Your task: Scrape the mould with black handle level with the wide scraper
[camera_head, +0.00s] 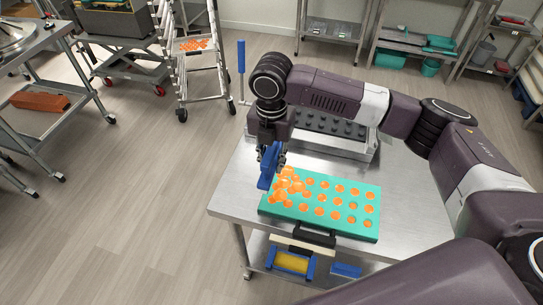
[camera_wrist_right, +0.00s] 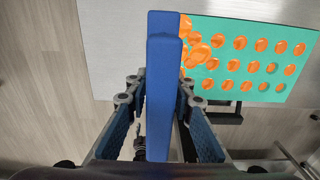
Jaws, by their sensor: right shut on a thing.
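The teal mould (camera_head: 352,231) lies flat on a steel table (camera_head: 225,205), with its black handle (camera_head: 314,236) at the front edge. Orange gummy mass fills its round cavities, and a loose heap of orange blobs (camera_head: 287,188) sits at its left end. My right gripper (camera_head: 270,152) is shut on the blue scraper (camera_head: 265,181) at the left end of the mould, beside the heap. In the right wrist view the scraper (camera_wrist_right: 163,85) stands between the fingers and hides part of the mould (camera_wrist_right: 254,54). Contact between scraper and mould cannot be told. My left gripper is out of view.
A depositor unit with a dark studded top (camera_head: 330,124) stands behind the mould. A yellow and blue item (camera_head: 293,262) lies on the lower shelf. Bare tabletop lies left of the mould.

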